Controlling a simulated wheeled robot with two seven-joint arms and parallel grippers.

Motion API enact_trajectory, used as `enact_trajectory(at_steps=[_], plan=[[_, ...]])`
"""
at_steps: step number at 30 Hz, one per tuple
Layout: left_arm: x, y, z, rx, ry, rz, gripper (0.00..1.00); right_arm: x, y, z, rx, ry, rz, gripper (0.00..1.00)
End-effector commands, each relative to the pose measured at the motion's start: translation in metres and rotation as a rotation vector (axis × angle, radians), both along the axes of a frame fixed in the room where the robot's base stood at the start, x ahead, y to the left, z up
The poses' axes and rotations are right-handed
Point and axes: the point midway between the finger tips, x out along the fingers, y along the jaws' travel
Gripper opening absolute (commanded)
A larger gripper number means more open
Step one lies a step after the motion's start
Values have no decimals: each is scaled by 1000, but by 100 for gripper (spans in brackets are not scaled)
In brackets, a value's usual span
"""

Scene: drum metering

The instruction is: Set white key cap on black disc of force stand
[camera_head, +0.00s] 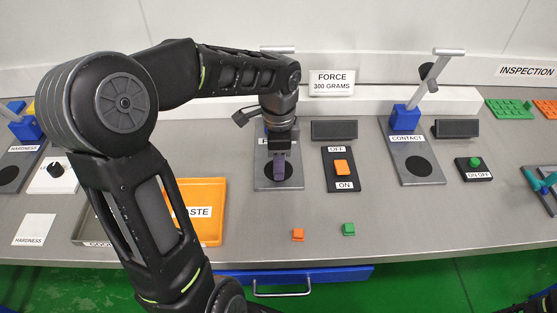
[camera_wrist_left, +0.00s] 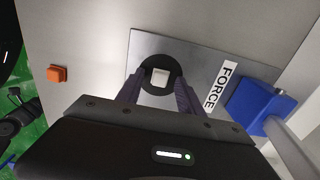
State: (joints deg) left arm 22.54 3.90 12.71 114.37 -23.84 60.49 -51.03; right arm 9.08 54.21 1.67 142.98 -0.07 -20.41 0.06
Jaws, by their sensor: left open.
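The white key cap (camera_wrist_left: 160,76) lies on the black disc (camera_wrist_left: 154,87) of the force stand (camera_wrist_left: 143,47) in the left wrist view. My left gripper (camera_wrist_left: 160,82) is open, with one finger on each side of the cap. Whether the fingers touch the cap I cannot tell. In the head view my left gripper (camera_head: 279,178) points down over the force stand (camera_head: 263,182) and hides the cap and part of the disc (camera_head: 293,170). My right gripper does not show.
An orange key cap (camera_head: 297,234) and a green key cap (camera_head: 348,229) lie near the table's front edge. An orange waste tray (camera_head: 208,235) stands left of the force stand. A switch plate (camera_head: 343,184) and the contact stand (camera_head: 418,173) are to its right.

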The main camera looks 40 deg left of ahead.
Motion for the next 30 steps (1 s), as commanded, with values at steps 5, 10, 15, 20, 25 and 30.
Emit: enact_trajectory(at_steps=[5,10,15,20,25,30], plan=[[1,1,15,2,-3,1,44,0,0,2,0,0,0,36],[2,0,45,1,-7,0,44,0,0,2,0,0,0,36],[2,0,81,1,-7,0,44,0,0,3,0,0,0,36],[1,0,108,0,-4,1,44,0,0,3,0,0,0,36],[0,0,122,0,-1,0,44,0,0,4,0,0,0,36],[0,0,123,0,0,0,44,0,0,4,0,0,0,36]])
